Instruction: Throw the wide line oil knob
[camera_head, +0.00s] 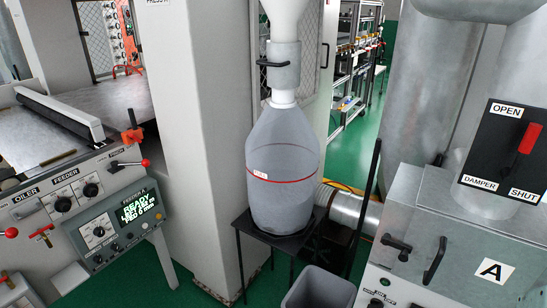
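On the left machine's front panel (75,215), the word OILER sits at the far left, with FEEDER and PINCH to its right. Below OILER are a red ball-ended handle (11,232) at the picture edge and a red T-shaped handle (42,234). Two round black knobs (62,204) sit on white plates under FEEDER. The small lettering is too blurred to tell which one is marked as the wide line oil knob. My gripper is not in view.
A grey control box (120,222) with a green READY screen juts from the left machine. A grey bag (283,180) hangs over a black stand (270,238) in the middle. A metal cabinet marked A (440,240) stands right. Green floor (130,278) shows between.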

